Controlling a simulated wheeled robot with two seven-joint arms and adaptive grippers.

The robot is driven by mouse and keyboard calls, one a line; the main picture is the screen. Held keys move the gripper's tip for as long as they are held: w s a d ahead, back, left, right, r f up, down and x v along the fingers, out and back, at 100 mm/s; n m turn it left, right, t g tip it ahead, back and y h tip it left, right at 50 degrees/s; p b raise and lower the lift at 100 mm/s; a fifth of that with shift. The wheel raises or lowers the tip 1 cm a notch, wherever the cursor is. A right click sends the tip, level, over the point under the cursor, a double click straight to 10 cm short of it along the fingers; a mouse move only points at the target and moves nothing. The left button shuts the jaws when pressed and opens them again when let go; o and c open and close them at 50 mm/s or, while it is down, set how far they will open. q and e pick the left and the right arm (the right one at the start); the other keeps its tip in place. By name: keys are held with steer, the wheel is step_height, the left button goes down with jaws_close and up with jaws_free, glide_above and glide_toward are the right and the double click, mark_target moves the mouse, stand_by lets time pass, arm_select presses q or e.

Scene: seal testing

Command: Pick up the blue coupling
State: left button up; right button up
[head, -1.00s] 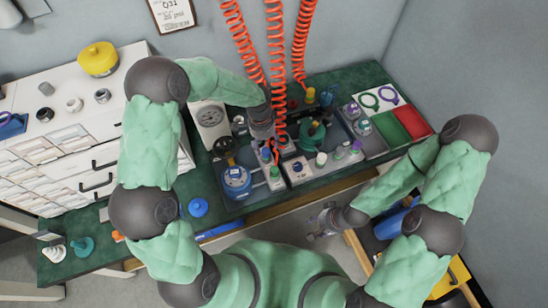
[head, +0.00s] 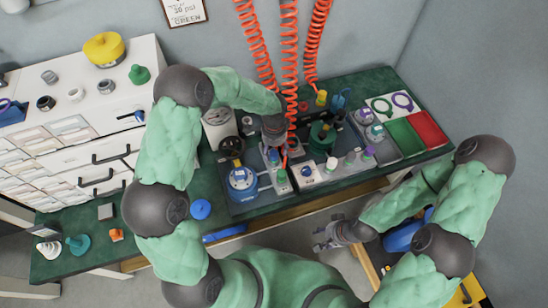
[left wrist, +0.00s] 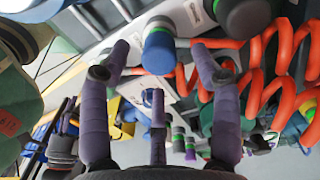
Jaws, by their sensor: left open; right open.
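A blue coupling with a green band (left wrist: 158,50) shows in the left wrist view, between the two upper fingertips, with visible space on both sides. A small blue-topped piece (head: 273,156) that looks like it stands on the bench right by my left gripper in the head view. My left gripper (head: 277,142) is open and empty over the bench; its spread fingers (left wrist: 160,60) fill the left wrist view. My right gripper (head: 324,240) is open and empty, low in front of the bench edge. The left arm and hoses partly hide the left fingertips in the head view.
Orange coiled hoses (head: 291,60) hang close beside my left gripper. A blue pot (head: 242,180), a green-capped piece (head: 282,175) and a white box with a blue knob (head: 307,173) stand near. Green (head: 404,137) and red (head: 428,127) trays lie at right. A white drawer cabinet (head: 75,115) is left.

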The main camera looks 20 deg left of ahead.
mark_target(274, 153)
arm_select(q)
step_height(274, 153, down, 4)
steer(key=shift+a+b, duration=0.1)
steer(key=shift+b, duration=0.7)
jaws_close()
steer(key=shift+r, duration=0.1)
